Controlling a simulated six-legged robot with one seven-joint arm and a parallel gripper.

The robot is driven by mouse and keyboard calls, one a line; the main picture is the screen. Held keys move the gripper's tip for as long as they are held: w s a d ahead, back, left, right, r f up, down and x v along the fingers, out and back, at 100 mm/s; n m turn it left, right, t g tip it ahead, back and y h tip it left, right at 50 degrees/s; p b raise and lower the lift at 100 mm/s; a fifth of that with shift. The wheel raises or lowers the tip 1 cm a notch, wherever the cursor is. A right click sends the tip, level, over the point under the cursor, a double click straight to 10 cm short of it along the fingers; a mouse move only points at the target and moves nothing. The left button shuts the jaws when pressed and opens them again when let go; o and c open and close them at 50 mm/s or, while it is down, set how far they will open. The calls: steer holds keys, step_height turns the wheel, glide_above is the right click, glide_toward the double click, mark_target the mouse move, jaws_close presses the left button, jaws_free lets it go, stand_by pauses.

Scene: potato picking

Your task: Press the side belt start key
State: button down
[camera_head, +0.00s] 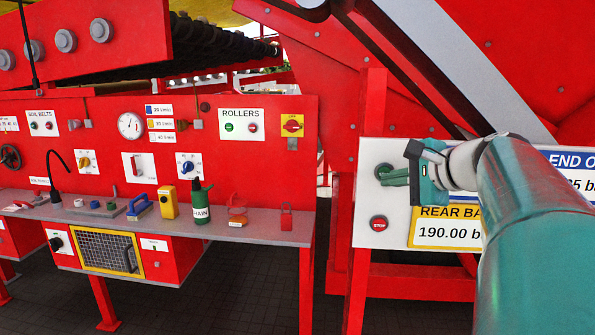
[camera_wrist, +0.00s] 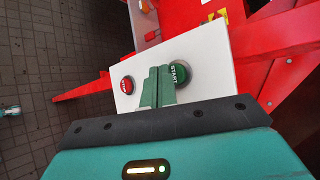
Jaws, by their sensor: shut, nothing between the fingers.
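A green key marked START (camera_wrist: 180,74) sits on a white panel (camera_wrist: 205,50) in the wrist view, with a red key (camera_wrist: 127,85) to its left. In the head view the white panel (camera_head: 365,243) stands at the right; the green key's dark ring (camera_head: 382,169) shows behind my fingers, and the red key (camera_head: 379,223) is below. My gripper (camera_head: 384,175) is shut and empty, its tips at the green key. In the wrist view the closed green fingers (camera_wrist: 158,72) overlap the key's left edge. I cannot tell whether they touch it. No "side belt" label is readable on this panel.
A yellow-edged readout plate (camera_head: 447,230) and a blue-edged one (camera_head: 572,160) are beside my arm. At left, a red console carries a small belts panel (camera_head: 41,122) with two keys and a ROLLERS panel (camera_head: 241,125). Its grey shelf (camera_head: 255,232) holds loose items.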

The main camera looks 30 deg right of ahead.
steer(key=shift+w+d, duration=0.1)
steer(key=shift+w+d, duration=0.15)
steer(key=shift+w, duration=0.1)
steer(key=shift+w+d, duration=0.25)
steer(key=shift+w, duration=0.05)
stand_by(0.8)
steer(key=shift+s+a, duration=0.5)
steer(key=shift+s, duration=0.15)
stand_by(0.3)
steer(key=s+a, duration=0.2)
steer(key=s, duration=0.2)
steer(key=shift+s+a, duration=0.1)
steer(key=shift+a, duration=0.3)
steer(key=shift+a, duration=0.1)
stand_by(0.5)
